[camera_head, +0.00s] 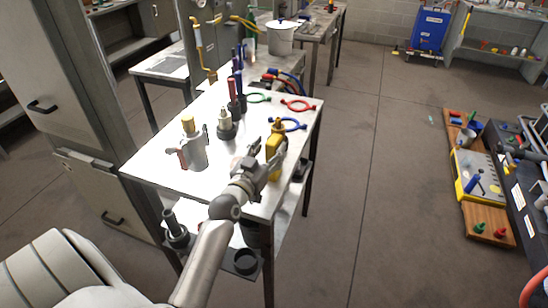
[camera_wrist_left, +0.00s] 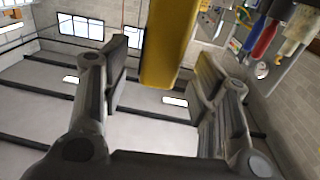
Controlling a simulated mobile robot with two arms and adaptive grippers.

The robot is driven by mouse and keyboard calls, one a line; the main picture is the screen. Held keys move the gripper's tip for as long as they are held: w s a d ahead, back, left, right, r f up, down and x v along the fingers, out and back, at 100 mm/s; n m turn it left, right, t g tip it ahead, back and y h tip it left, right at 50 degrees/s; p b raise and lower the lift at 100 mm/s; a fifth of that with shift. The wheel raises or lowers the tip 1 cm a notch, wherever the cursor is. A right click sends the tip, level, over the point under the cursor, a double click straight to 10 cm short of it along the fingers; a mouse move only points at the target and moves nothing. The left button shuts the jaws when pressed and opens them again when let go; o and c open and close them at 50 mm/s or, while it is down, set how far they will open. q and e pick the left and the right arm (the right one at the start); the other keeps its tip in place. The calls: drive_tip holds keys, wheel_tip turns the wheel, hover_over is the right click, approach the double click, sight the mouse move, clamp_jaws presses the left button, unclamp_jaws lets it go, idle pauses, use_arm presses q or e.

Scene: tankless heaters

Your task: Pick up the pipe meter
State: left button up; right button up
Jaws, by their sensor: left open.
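A yellow upright device (camera_head: 274,142), which looks like the pipe meter, is at the right front part of the white table (camera_head: 222,178). My left gripper (camera_head: 264,157) is at it, over the table's front right corner. In the left wrist view the yellow body (camera_wrist_left: 166,45) shows between the two open fingers of the left gripper (camera_wrist_left: 160,75), with a visible gap on the left side. I cannot tell whether the right finger touches it. The gripper partly hides the device's lower part in the head view. My right gripper is not in view.
A grey fitting with a yellow top (camera_head: 192,148) and a dark-based fitting (camera_head: 226,125) stand to the left on the table. Blue (camera_head: 293,124), red (camera_head: 298,105) and green (camera_head: 258,98) rings lie behind. A pot (camera_head: 282,38) stands farther back.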

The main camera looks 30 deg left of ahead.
use_arm(q)
drive_tip(key=shift+w+a+f, duration=0.1)
drive_tip(key=shift+w+a, duration=0.05)
drive_tip(key=shift+w, duration=0.8)
drive_tip(key=shift+w+a+f, duration=0.1)
drive_tip(key=shift+w+a, duration=0.05)
drive_tip(key=shift+w, duration=0.8)
drive_tip(key=shift+r, duration=0.1)
clamp_jaws()
